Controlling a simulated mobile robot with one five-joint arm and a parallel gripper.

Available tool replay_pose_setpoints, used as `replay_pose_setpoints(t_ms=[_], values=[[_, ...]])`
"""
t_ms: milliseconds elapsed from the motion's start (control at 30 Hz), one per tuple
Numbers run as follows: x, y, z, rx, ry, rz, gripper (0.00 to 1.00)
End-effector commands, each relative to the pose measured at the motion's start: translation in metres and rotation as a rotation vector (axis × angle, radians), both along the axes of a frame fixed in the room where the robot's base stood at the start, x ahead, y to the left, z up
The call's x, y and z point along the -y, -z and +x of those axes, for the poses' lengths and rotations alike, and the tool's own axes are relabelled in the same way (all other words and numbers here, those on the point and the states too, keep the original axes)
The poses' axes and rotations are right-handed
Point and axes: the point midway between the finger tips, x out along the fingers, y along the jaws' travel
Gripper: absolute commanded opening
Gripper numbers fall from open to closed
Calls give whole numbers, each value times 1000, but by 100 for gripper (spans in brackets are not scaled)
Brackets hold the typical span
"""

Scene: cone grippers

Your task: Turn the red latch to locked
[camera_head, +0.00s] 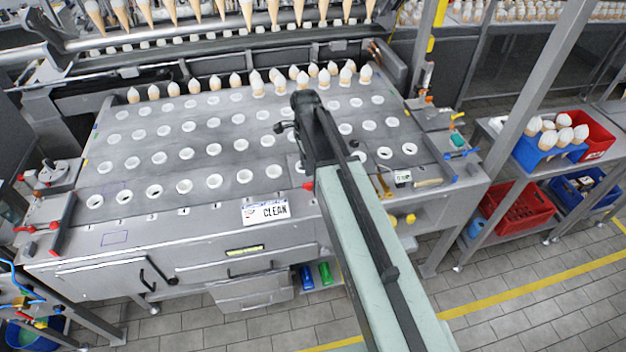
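Several small red parts show, and I cannot tell for sure which is the red latch. One small red piece (308,186) sits at the table's front edge, just left of my arm and partly hidden by it. Other red-tipped handles (28,229) are at the table's left front corner, beside a dark lever (63,222). My gripper (281,127) is at the dark end of my arm, over the middle right of the perforated table (130,205). Its fingers are small and dark, and whether they are open or shut does not show. I see nothing clearly held.
White-topped cones (257,84) stand in holes along the table's back. A "CLEAN" sign (266,211) is on the front edge. A yellow-handled tool (382,184) lies right of my arm. Blue (540,158) and red (597,130) crates stand on the right shelf. The table's left half is mostly clear.

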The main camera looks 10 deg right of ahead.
Motion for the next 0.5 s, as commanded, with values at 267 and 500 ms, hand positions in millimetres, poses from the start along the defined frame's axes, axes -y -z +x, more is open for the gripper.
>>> replay_pose_setpoints(t_ms=[267,500], values=[[7,26,0,0,9,0,32],[8,69,0,0,11,0,32]])
